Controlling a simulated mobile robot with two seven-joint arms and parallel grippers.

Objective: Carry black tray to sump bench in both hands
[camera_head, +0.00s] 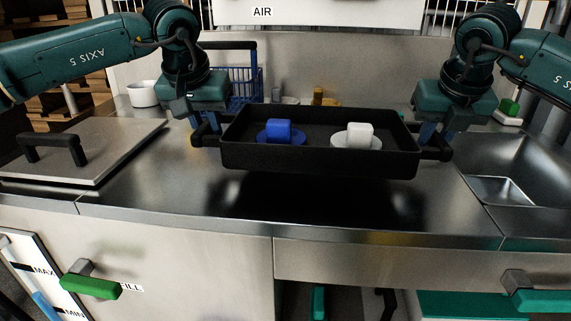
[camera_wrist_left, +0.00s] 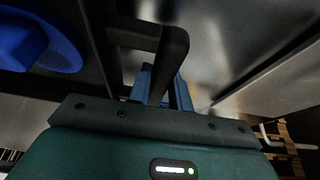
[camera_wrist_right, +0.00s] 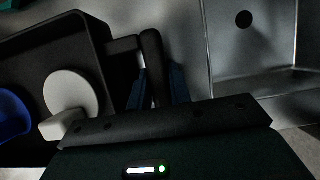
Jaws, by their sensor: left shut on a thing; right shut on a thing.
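The black tray (camera_head: 320,158) is held level over the steel bench (camera_head: 150,190), with a dark shadow or reflection below it. A blue piece with a round base (camera_head: 281,132) and a white piece with a round base (camera_head: 357,137) sit in it. My left gripper (camera_head: 205,130) is shut on the tray's left handle, which shows in the left wrist view (camera_wrist_left: 165,50). My right gripper (camera_head: 432,138) is shut on the right handle, seen in the right wrist view (camera_wrist_right: 153,65). In the head view the fingertips are partly hidden by the handles.
A steel lid with a black handle (camera_head: 85,150) lies at the left. A sink basin (camera_head: 505,190) is at the right. A white bowl (camera_head: 143,94), a blue wire basket (camera_head: 245,85) and a green-topped block (camera_head: 509,110) stand behind. The bench front is clear.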

